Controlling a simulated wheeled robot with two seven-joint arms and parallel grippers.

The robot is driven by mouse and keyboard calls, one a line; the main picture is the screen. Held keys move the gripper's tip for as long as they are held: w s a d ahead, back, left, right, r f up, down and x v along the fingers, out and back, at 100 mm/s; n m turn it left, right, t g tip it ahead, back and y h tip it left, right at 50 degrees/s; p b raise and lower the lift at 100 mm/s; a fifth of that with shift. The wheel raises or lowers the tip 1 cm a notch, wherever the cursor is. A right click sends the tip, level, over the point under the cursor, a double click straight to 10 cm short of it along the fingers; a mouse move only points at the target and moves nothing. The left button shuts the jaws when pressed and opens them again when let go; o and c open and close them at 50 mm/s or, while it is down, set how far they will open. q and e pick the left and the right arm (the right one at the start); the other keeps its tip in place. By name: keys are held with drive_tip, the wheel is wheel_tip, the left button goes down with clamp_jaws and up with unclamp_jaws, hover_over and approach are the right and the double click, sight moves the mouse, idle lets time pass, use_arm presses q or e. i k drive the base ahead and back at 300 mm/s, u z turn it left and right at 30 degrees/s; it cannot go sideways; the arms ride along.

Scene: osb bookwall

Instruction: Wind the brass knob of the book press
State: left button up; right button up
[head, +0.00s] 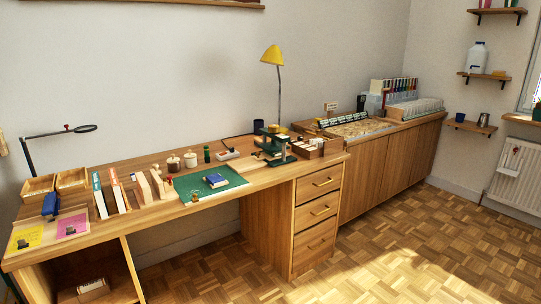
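A dark green press-like device (276,147), which looks like the book press, stands upright near the right end of the wooden desk (150,213). It is small in the head view, and I cannot make out its brass knob clearly. A small brass-coloured piece (195,197) sits at the front edge of the green mat (226,187); I cannot tell what it is. Neither of my grippers is in view.
A blue book (215,181) lies on the mat. Upright books (99,195), wooden trays (38,188) and small jars (173,163) stand to the left. A yellow lamp (273,56) rises behind the press. Drawers (318,210) stand below it. The parquet floor (400,255) in front is clear.

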sight(274, 128)
drive_tip(key=z, duration=2.2)
drive_tip(key=k, duration=1)
drive_tip(key=u, duration=1.7)
drive_tip(key=i, duration=1)
